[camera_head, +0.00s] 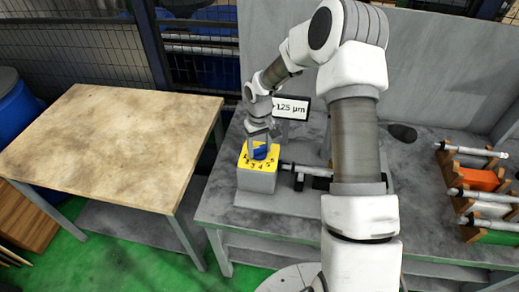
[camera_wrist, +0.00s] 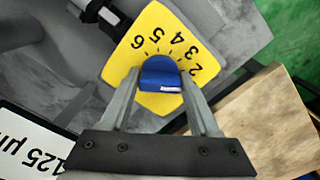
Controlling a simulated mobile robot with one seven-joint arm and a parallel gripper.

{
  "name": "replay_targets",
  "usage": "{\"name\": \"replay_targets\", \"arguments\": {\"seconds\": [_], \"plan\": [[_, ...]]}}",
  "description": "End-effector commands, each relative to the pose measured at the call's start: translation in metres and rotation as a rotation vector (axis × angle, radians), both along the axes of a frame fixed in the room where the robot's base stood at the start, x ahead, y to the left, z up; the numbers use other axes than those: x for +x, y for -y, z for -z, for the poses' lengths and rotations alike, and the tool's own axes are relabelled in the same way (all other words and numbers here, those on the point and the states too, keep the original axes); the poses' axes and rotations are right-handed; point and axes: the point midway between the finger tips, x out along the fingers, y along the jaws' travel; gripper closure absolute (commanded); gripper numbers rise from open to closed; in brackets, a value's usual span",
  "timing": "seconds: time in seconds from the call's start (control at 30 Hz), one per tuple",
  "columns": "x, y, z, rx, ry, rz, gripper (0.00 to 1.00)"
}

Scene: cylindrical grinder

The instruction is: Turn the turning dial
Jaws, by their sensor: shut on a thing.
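The turning dial (camera_wrist: 160,73) is a blue knob on a yellow numbered plate (camera_wrist: 150,35). Numbers from 2 to 6 are readable around it in the wrist view. In the head view the blue dial (camera_head: 261,152) sits on top of a grey box (camera_head: 256,181) with a yellow top. My gripper (camera_wrist: 163,78) is shut on the dial, with one finger on each side of it. A pale mark shows on the dial's near face. In the head view my gripper (camera_head: 262,145) comes down onto the dial from above and partly hides it.
A display reading 125 µm (camera_head: 291,107) stands behind the dial box. A cylindrical workpiece (camera_head: 300,167) extends right of the box. Coloured racks with metal cylinders (camera_head: 475,179) stand at the right. A wooden table (camera_head: 105,140) at the left is bare.

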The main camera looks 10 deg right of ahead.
Motion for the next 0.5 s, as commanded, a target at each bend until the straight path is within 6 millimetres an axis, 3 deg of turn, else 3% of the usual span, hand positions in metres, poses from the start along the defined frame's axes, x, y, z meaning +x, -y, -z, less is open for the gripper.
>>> {"name": "replay_targets", "arguments": {"seconds": [0.5], "plan": [[0.0004, 0.0, -0.0006, 0.0, 0.001, -0.159, 0.93]]}}
